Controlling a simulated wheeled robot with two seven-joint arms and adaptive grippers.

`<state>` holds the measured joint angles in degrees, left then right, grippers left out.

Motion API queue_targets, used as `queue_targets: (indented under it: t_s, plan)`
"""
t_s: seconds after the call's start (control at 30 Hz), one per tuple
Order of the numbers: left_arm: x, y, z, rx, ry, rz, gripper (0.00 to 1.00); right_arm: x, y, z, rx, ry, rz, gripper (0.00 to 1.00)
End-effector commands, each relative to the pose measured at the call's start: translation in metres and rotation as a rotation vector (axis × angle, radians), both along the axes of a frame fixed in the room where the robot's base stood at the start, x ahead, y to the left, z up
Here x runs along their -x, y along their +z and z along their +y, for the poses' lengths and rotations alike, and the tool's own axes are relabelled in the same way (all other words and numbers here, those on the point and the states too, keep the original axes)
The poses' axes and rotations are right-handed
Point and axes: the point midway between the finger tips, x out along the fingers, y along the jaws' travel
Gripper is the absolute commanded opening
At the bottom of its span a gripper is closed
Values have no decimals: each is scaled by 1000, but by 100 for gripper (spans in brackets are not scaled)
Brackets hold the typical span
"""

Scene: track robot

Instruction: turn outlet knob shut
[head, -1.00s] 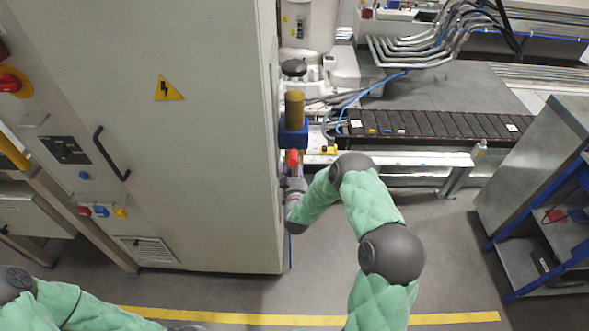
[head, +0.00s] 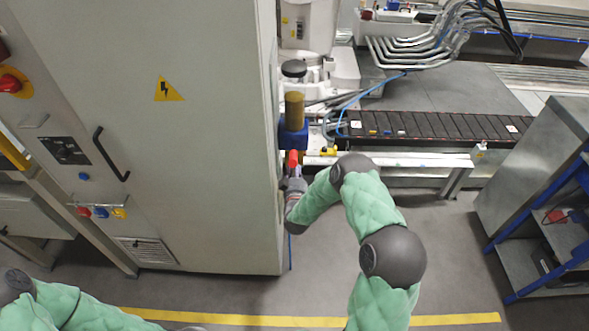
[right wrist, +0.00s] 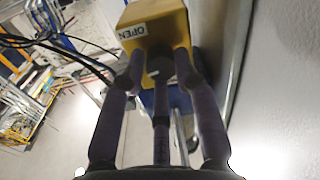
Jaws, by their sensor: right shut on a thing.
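The outlet knob (right wrist: 160,64) shows in the right wrist view as a dark round end on a brass-yellow block (right wrist: 152,28) marked OPEN. My right gripper (right wrist: 160,72) is shut on the knob, its fingers set around it. In the head view my right gripper (head: 295,184) is at the cabinet's right edge, below a blue block (head: 293,137) with a brass cylinder (head: 294,108) on top. A red part (head: 292,160) shows just above the gripper. The knob itself cannot be made out in the head view. My left gripper is out of view.
A tall grey cabinet (head: 200,200) stands close on the left of my right gripper. A pale rail (head: 410,160) and a black cable track (head: 430,124) run behind it. A grey shelf unit (head: 530,170) stands at the right. The floor in front is clear.

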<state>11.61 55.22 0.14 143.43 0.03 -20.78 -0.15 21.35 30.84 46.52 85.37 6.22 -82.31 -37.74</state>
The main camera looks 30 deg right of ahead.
Motion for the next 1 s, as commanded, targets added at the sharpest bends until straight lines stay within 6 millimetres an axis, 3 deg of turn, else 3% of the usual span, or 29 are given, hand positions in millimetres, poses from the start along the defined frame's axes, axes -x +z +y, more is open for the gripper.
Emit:
queue_targets:
  t_s: [1.0]
  plan:
    - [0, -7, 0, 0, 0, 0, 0, 4, -4, 0, 791, 3, 503, 0]
